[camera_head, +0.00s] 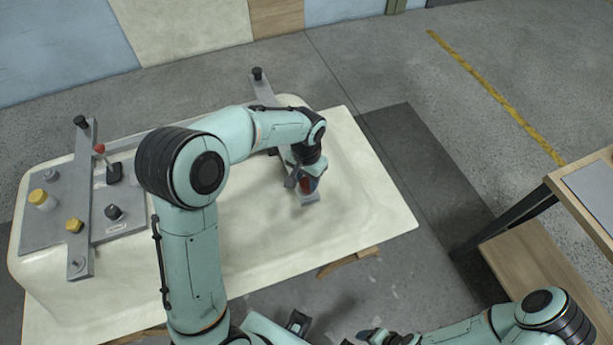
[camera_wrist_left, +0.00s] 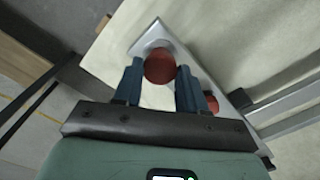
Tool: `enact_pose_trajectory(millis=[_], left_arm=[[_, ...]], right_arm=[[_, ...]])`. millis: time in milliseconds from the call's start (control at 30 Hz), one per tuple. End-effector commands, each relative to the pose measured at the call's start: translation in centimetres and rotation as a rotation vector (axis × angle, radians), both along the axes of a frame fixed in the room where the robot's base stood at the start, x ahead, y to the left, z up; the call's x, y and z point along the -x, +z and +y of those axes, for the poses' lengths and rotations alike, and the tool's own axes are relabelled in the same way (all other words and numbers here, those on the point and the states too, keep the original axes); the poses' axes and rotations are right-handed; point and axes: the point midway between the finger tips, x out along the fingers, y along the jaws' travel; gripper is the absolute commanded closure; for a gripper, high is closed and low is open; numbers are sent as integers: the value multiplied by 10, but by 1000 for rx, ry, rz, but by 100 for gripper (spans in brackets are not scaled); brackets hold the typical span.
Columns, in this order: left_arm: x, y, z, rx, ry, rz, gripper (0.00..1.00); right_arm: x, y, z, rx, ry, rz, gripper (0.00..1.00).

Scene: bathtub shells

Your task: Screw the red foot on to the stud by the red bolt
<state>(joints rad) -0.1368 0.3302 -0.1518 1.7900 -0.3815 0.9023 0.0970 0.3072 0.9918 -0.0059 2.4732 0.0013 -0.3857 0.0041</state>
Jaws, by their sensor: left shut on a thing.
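The red foot (camera_wrist_left: 160,68) is a round red piece between the two blue fingers of my left gripper (camera_wrist_left: 158,85) in the left wrist view. My left gripper is shut on it, over the end of a grey metal bar (camera_wrist_left: 150,40). A second, smaller red piece (camera_wrist_left: 212,104), perhaps the red bolt, sits on the bar beside the right finger. In the head view my left gripper (camera_head: 303,182) is low over the upturned shell, with a bit of red showing. The stud is hidden, so I cannot tell if the foot is on it. My right gripper (camera_head: 382,336) shows only partly at the bottom edge.
The cream tub shell (camera_head: 350,210) lies upside down. At its left are a grey plate (camera_head: 45,215), yellow knobs (camera_head: 74,225), black knobs (camera_head: 113,212) and a red-tipped lever (camera_head: 100,149). A wooden bench (camera_head: 560,260) stands at the right.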

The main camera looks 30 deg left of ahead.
Motion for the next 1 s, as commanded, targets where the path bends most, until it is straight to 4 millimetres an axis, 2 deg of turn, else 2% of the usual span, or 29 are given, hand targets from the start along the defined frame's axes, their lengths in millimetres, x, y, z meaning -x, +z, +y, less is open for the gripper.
enact_pose_trajectory(millis=[200, 467, 500, 567, 867, 1000], left_arm=[[0, 1, 0, 0, -362, 3, 94], [0, 1, 0, -1, -728, 4, 94], [1, 1, 0, -1, -732, 3, 49], [1, 0, 0, -1, -729, 3, 30], [1, 1, 0, -2, -726, 2, 29], [-1, 12, 0, -3, -725, -2, 29]], right_arm=[[-7, 11, 0, 0, 1, -8, 30], [-14, 22, 0, 0, 0, -16, 30], [-13, 21, 0, 0, 0, -16, 30], [-13, 20, 0, 0, 0, -15, 30], [-12, 20, 0, 1, -1, -14, 30], [-13, 21, 0, 0, 0, -15, 30]])
